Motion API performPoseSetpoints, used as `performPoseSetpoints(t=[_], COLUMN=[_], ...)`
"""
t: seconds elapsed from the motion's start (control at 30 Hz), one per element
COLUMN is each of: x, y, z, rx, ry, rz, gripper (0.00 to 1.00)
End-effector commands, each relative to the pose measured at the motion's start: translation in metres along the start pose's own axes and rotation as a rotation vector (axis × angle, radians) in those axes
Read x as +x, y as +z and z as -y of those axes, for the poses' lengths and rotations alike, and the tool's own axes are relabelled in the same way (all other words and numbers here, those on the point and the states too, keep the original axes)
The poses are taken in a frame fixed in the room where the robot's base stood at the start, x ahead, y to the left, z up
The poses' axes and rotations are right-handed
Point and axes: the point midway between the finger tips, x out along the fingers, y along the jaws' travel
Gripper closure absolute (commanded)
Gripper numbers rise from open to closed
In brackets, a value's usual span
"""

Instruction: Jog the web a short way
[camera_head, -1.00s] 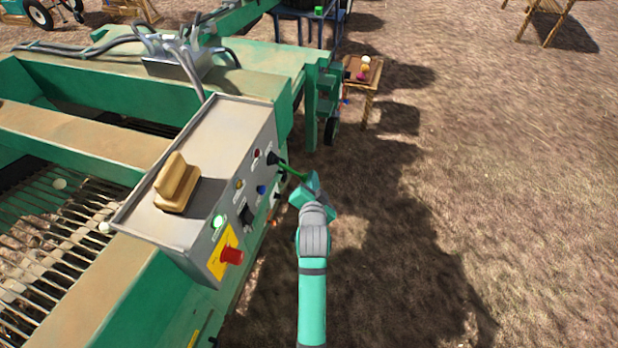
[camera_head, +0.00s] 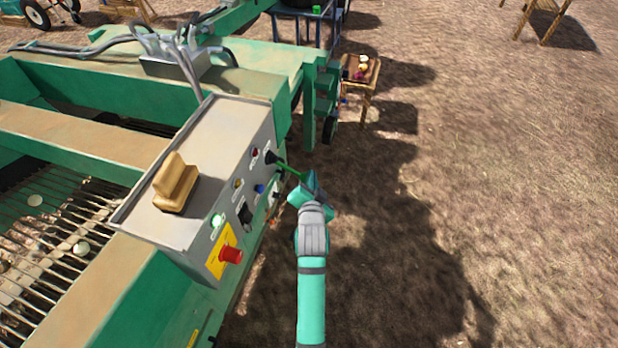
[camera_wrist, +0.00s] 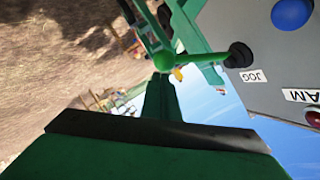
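The web (camera_head: 40,262) is a bed of parallel metal bars at the lower left of the head view, with several pale onions on it. The grey control box (camera_head: 215,150) stands beside it. The black jog control (camera_head: 270,157) sits on the box's right face; in the wrist view its round black end (camera_wrist: 238,55) is beside the JOG label (camera_wrist: 254,76). My gripper (camera_head: 285,168) is at this control, and a thin green finger reaches up to it. It looks touching, but how far it is pressed or tilted is unclear. The finger spacing cannot be made out.
A green lamp (camera_head: 217,220) glows on the box. A red stop button (camera_head: 231,255), a blue button (camera_head: 260,189) and a black switch (camera_head: 245,214) are close by. A small wooden table (camera_head: 361,82) with onions stands beyond. Open ground lies right.

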Motion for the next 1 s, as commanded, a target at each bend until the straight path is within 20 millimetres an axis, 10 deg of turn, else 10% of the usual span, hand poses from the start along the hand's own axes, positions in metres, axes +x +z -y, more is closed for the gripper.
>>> performPoseSetpoints(t=[0.27,0.57,1.0], x=[0.001,-0.008,-0.089], y=[0.010,-0.037,-0.036], z=[0.004,0.004,0.006], rx=[0.001,0.002,-0.001], ry=[-0.005,-0.004,-0.006], rz=[0.025,0.008,0.007], gripper=[1.00,1.00,1.00])
